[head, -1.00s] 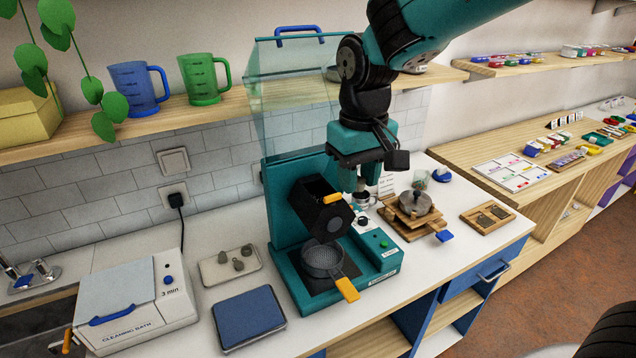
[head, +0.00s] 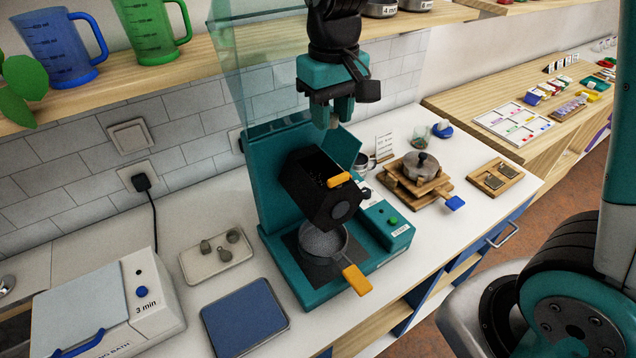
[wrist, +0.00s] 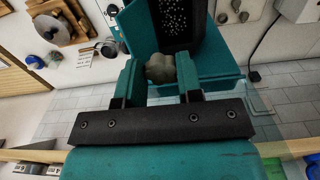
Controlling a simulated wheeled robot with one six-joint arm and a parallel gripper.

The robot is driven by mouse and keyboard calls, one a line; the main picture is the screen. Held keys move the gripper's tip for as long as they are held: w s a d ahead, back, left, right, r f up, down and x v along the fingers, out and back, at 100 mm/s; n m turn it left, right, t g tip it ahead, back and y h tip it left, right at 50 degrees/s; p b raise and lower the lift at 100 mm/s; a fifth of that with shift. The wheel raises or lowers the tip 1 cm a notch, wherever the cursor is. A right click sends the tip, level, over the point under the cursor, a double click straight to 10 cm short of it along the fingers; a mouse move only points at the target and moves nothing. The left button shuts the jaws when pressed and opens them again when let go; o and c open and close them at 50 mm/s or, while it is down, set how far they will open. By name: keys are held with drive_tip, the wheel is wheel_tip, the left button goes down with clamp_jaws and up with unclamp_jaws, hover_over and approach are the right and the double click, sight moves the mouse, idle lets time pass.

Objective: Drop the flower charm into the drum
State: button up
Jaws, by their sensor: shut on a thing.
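My gripper (head: 332,115) hangs above the drum in the head view. In the wrist view my gripper (wrist: 160,75) is shut on the grey-green, lobed flower charm (wrist: 161,68). The drum (head: 318,190) is a black, many-sided barrel, tilted, with an open mouth at its upper side and an orange tab by it. In the wrist view the drum (wrist: 178,22) lies just past the charm, and many small pale beads show inside it. The charm is hard to make out between the fingertips in the head view.
A teal machine (head: 268,190) holds the drum, with a clear shield around its back. A sieve (head: 322,243) with an orange handle sits below the drum. A tray of grey charms (head: 216,255) and a blue pad (head: 245,316) lie left. A wooden press (head: 418,180) stands right.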

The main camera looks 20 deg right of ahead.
sight(331, 126)
drive_tip(key=shift+f+b, duration=0.95)
drive_tip(key=shift+f, duration=0.65)
drive_tip(key=o, duration=1)
drive_tip(key=shift+a+r, duration=0.1)
drive_tip(key=shift+r, duration=0.25)
wheel_tip(331, 126, up, 17)
drive_tip(key=shift+f+b, duration=0.1)
drive_tip(key=shift+b, duration=0.95)
